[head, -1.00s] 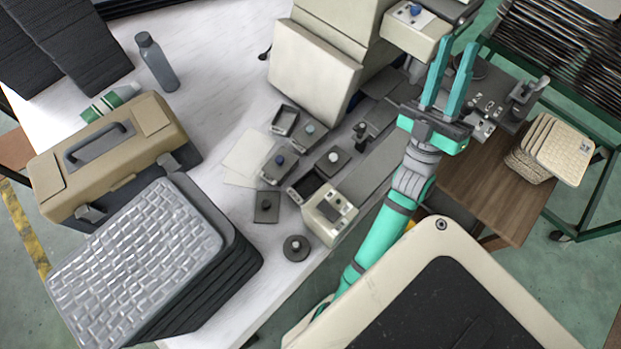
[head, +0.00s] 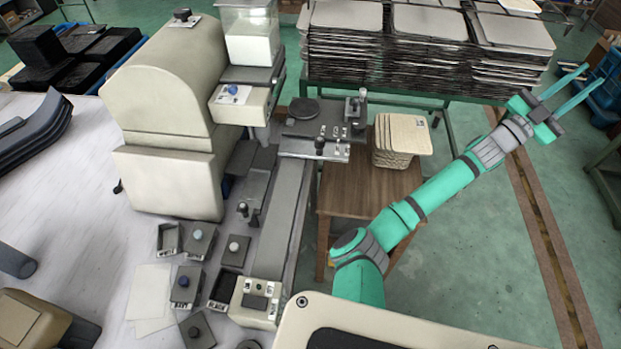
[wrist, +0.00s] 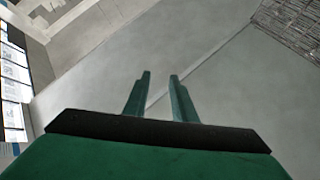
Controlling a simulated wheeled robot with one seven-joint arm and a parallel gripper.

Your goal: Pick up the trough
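I cannot tell for certain which thing is the trough. Two small open-topped boxes fit best: a grey one (head: 168,239) and a dark one (head: 227,286), both on the white table at the lower left of the head view. My gripper (head: 590,78) is at the upper right of the head view, out over the floor and far from both boxes. Its two teal fingers are apart with nothing between them. The wrist view also shows my gripper (wrist: 160,76) open and empty, with bare floor beyond; neither box shows there.
A large beige machine (head: 170,120) stands on the white table (head: 90,190). Small lidded boxes and controls lie around the open boxes. Stacked panels (head: 430,50) fill a rack behind.

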